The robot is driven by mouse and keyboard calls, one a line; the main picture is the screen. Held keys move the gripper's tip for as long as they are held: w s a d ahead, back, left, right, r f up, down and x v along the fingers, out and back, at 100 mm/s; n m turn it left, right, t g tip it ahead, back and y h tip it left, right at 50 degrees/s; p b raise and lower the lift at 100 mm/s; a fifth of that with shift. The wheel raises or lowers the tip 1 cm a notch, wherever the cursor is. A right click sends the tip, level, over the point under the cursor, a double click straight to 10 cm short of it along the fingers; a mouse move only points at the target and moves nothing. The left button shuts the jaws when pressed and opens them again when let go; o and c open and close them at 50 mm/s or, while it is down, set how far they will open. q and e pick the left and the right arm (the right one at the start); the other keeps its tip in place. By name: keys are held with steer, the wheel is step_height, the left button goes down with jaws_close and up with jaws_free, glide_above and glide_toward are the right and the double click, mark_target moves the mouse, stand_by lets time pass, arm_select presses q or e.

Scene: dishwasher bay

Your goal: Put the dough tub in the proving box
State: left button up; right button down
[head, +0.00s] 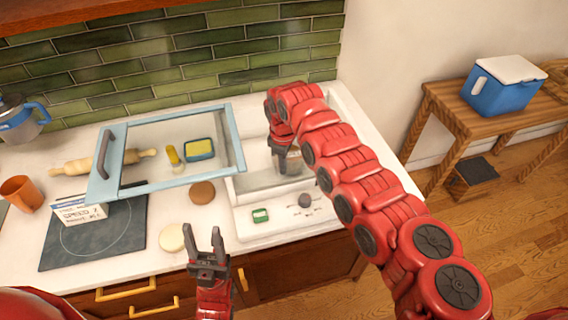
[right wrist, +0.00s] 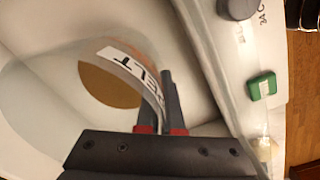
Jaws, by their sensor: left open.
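The dough tub (head: 293,162) is a clear round tub standing or held in the sink at the back right of the counter. In the right wrist view the tub (right wrist: 120,70) has a white label ending in "ELT" and a tan disc of dough inside. My right gripper (head: 279,150) is shut on its wall; in the right wrist view the fingers (right wrist: 171,100) are close together at the label. My left gripper (head: 203,240) is open and empty in front of the counter edge.
A yellow-and-blue sponge (head: 199,149), yellow bottle (head: 173,155) and rolling pin (head: 75,168) show at the glass. A brown disc (head: 202,192), pale disc (head: 172,238), card (head: 82,211) and orange cup (head: 20,193) are nearby. A blue cooler (head: 500,90) stands far right.

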steer(key=shift+f, duration=0.75)
steer(key=c, duration=1.1)
jaws_free()
steer(key=shift+r, duration=0.2)
steer(key=shift+w+r, duration=0.1)
steer(key=shift+r, duration=0.15)
step_height(320, 180, up, 11)
steer(key=b, duration=0.4)
steer(key=shift+f, duration=0.1)
steer(key=shift+s+r, duration=0.2)
steer(key=shift+r, duration=0.15)
